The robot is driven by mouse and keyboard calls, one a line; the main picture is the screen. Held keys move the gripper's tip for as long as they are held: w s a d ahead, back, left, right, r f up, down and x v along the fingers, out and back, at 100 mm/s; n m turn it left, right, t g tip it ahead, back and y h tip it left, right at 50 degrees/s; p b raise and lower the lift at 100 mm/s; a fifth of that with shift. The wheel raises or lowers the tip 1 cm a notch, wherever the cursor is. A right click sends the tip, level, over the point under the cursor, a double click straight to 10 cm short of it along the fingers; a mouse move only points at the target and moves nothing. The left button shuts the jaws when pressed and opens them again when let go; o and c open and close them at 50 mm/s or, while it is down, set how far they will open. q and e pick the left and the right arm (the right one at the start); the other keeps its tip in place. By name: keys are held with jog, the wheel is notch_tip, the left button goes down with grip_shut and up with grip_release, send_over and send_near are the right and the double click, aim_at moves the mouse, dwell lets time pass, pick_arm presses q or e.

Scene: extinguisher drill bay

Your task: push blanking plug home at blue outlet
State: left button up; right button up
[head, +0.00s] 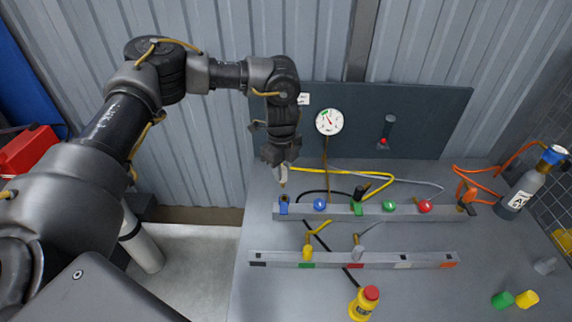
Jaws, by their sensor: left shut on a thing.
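My left gripper (282,170) points down over the left end of the rear rail. It is shut on a small pale plug with a brassy lower end (283,183), mostly hidden between the fingers. Directly below is the blue outlet (283,208) on the rail. The plug's tip is at or just above the outlet's top; I cannot tell whether it has entered. My right gripper is not in view.
The rear rail (337,213) also carries blue, green and red knobs. A front rail (400,262) holds yellow and grey hose fittings. A gauge (329,121) is on the back panel.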

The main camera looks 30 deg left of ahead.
aim_at(284, 179)
pick_arm(q)
jog(key=shift+s+d, duration=0.1)
jog(key=shift+s, duration=0.25)
jog(key=shift+w+f+b, duration=0.3)
jog(key=shift+f+b, duration=0.1)
jog(key=shift+f, duration=0.15)
jog(key=shift+w+f+b, duration=0.3)
jog(key=shift+f+b, duration=0.05)
jog(key=shift+f, duration=0.15)
jog(key=shift+w+f+b, duration=0.15)
jog(key=shift+f+b, duration=0.25)
jog(key=shift+f, duration=0.1)
jog(key=shift+w+f+b, duration=0.15)
jog(key=shift+f+b, duration=0.2)
jog(key=shift+f, duration=0.15)
jog(key=shift+s, duration=0.2)
jog(key=shift+s+r, duration=0.1)
jog(key=shift+w, duration=0.25)
jog(key=shift+s, duration=0.2)
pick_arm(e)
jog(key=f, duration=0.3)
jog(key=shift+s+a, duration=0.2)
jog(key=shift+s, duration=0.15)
pick_arm(q)
jog(key=shift+f, duration=0.2)
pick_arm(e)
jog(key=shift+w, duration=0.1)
